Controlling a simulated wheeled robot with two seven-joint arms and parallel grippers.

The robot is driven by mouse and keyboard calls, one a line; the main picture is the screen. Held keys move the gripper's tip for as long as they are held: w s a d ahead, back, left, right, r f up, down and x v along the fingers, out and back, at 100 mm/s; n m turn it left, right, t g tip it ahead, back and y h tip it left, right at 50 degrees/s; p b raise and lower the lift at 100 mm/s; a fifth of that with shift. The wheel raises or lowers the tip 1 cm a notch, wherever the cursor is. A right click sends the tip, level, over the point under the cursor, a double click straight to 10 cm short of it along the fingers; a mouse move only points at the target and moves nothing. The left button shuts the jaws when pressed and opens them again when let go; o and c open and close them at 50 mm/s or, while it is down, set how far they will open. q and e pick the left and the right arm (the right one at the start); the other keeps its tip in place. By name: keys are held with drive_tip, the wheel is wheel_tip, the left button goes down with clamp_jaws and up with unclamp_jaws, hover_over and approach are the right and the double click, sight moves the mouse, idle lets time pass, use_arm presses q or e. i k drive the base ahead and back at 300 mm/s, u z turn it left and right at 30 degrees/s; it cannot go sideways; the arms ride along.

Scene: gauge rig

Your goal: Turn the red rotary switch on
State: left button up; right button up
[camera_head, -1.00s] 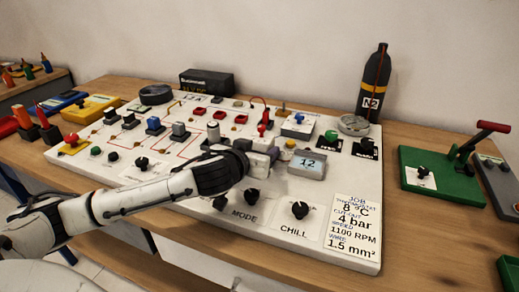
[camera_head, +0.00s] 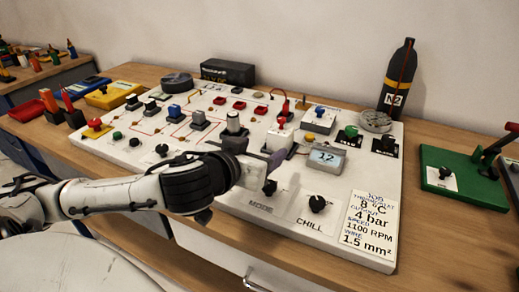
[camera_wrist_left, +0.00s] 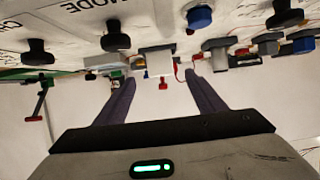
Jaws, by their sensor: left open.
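A small red knob (camera_head: 281,121) stands on a white block (camera_head: 279,138) on the white panel, behind my left gripper; I take it for the red rotary switch. In the left wrist view a red knob (camera_wrist_left: 163,85) on a white block (camera_wrist_left: 158,62) shows between the fingers, farther off. My left gripper (camera_head: 272,162) is over the panel, left of the grey display. Its two fingers are apart and empty, and it also shows in the left wrist view (camera_wrist_left: 160,78). I cannot tell the knob's setting. My right gripper is in neither view.
The panel (camera_head: 362,255) carries many knobs and blocks. A grey display (camera_head: 325,157) and a green knob (camera_head: 351,131) are right of the gripper. Black knobs, one (camera_head: 317,204) marked CHILL, are in front. A black bottle (camera_head: 398,80) stands behind.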

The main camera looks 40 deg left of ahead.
sight(95, 123)
drive_tip(key=u, duration=1.35)
